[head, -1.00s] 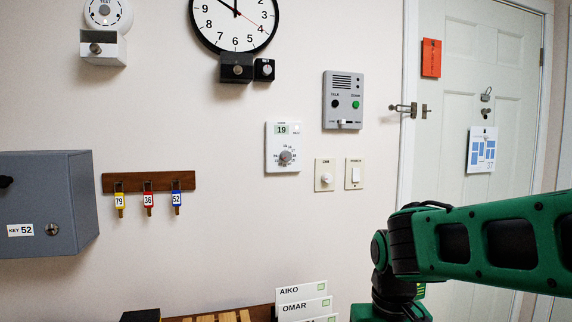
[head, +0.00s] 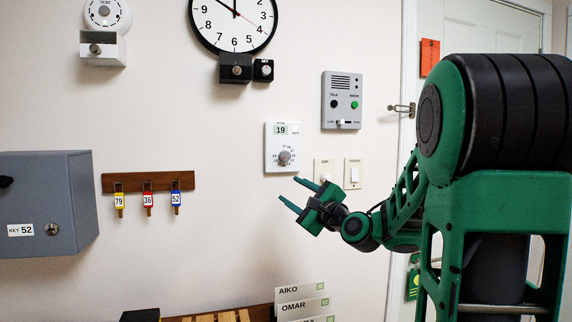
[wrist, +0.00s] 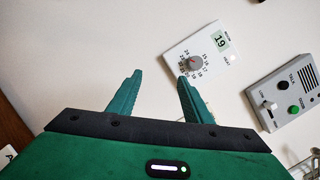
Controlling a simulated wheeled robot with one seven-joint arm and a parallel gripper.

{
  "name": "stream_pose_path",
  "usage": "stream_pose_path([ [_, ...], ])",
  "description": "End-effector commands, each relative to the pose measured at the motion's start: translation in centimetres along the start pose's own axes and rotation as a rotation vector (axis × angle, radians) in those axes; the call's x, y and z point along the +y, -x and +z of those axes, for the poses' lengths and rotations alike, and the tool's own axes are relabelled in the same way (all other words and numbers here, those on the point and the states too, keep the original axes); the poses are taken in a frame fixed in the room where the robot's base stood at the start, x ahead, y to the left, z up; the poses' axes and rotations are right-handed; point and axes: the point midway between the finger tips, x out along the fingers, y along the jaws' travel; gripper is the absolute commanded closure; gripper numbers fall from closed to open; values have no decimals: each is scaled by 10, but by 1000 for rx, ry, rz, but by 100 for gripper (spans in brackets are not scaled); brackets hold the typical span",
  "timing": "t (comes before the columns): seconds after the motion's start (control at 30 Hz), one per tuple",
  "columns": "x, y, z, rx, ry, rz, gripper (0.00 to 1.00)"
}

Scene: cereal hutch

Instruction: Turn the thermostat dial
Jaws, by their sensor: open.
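The thermostat (head: 282,147) is a white wall plate with a small display reading 19 and a round grey dial (head: 284,156) on its lower half. In the wrist view the thermostat (wrist: 207,42) and its dial (wrist: 194,63) appear tilted, beyond the right finger. My gripper (head: 290,191) is open and empty, below the thermostat in the head view. In the wrist view its two fingers (wrist: 157,85) are apart, with bare wall between them. I see no contact with the dial.
A grey intercom panel (head: 342,100) is up and right of the thermostat. A dimmer plate (head: 322,166) and a switch plate (head: 354,174) sit right of my gripper. A key rack (head: 148,182) and grey key box (head: 48,204) are left. The wall between rack and thermostat is clear.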

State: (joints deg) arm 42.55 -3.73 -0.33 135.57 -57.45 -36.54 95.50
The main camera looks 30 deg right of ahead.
Motion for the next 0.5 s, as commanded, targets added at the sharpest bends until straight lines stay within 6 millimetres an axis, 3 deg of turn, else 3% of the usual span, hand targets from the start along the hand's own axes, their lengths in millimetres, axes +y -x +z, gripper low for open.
stream_pose_path([
  [0.1,-34,-1,2,-52,-175,-117,55],
  [0.2,-50,0,3,-82,-258,-170,55],
  [0.37,-58,-8,6,-98,-294,-190,55],
  [0.5,-61,-26,8,-99,-292,-189,55],
])
